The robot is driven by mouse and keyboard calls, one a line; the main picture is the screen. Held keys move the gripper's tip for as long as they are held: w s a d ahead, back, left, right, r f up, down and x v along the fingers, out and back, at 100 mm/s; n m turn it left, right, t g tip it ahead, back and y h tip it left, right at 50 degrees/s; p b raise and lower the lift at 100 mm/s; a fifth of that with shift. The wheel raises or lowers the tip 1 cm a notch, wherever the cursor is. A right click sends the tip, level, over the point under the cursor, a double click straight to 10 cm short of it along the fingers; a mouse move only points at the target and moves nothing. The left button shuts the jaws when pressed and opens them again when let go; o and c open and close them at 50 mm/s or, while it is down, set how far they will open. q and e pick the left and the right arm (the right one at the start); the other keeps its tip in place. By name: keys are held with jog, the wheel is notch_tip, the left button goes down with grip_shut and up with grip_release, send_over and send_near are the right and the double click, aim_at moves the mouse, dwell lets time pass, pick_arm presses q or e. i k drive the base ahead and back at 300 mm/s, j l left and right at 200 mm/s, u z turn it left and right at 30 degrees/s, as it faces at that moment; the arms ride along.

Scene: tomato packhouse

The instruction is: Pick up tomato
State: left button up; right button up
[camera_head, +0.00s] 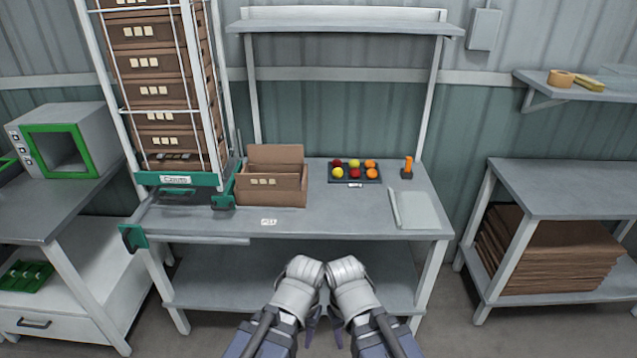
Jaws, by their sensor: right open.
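Several small round tomatoes in red, yellow and orange sit in a dark tray (333,181) toward the back of the grey workbench (320,222). A red tomato (337,163) is at the tray's back left, a yellow tomato (354,163) at back middle and an orange tomato (370,163) at back right. My two arms come in from the bottom, close together, in front of the bench. My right gripper (336,325) is open and empty, low and well away from the tray. My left gripper (311,328) is mostly hidden by its own arm; its jaws are unclear.
An open cardboard box (270,192) stands left of the tray, beside a tall rack of brown boxes (150,92). An orange-handled tool (407,168) and a pale flat pad (415,210) lie to the right. The bench's front middle is mostly clear.

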aim_at(336, 162)
jog(key=i+z, duration=0.2)
jog(key=i, duration=0.75)
jog(key=i+j+z, duration=0.2)
jog(key=i, duration=0.8)
